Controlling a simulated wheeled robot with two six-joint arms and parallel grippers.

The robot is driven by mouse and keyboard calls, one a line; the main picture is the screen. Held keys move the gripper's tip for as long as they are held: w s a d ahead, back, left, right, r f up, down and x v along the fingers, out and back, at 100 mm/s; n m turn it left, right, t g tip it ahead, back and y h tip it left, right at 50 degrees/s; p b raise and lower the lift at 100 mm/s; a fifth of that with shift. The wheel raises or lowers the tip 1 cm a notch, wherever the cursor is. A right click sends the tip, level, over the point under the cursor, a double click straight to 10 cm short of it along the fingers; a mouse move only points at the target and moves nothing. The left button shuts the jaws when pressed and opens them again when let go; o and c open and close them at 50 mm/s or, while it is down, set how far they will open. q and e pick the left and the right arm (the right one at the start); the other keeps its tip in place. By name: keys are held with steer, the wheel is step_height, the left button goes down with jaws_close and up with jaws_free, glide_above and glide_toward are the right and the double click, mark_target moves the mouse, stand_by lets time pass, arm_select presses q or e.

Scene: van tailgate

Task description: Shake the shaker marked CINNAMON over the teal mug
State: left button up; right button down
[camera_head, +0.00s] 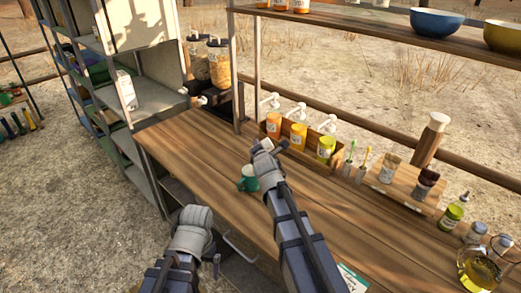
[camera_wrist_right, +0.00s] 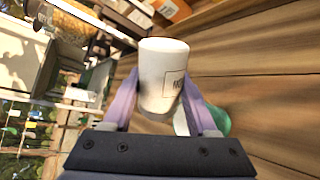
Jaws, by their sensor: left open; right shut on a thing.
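The teal mug (camera_head: 247,180) stands on the wooden worktop, just left of my right arm's end. My right gripper (camera_wrist_right: 156,92) is shut on a white shaker (camera_wrist_right: 160,70), held between both fingers. Its dark-framed label is partly turned away and I cannot read the full word. In the head view the shaker (camera_head: 267,144) is small above the worktop, beyond the mug; its tilt is unclear. My left gripper (camera_head: 193,215) is open and empty near the worktop's front edge, left of the mug.
Cereal dispensers (camera_head: 219,65) are at the back left. The worktop left of the mug is clear.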

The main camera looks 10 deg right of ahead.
steer(key=shift+d+f+m+y, duration=0.35)
steer(key=shift+m+y, duration=0.45)
steer(key=shift+m, duration=0.2)
steer(key=shift+m+g+y, duration=0.3)
steer(key=shift+m+y, duration=0.1)
steer(key=shift+m, duration=0.1)
steer(key=shift+a+r+m+y+p, duration=0.1)
steer(key=shift+r+m+y+p, duration=0.1)
steer(key=shift+m+y+p, duration=0.25)
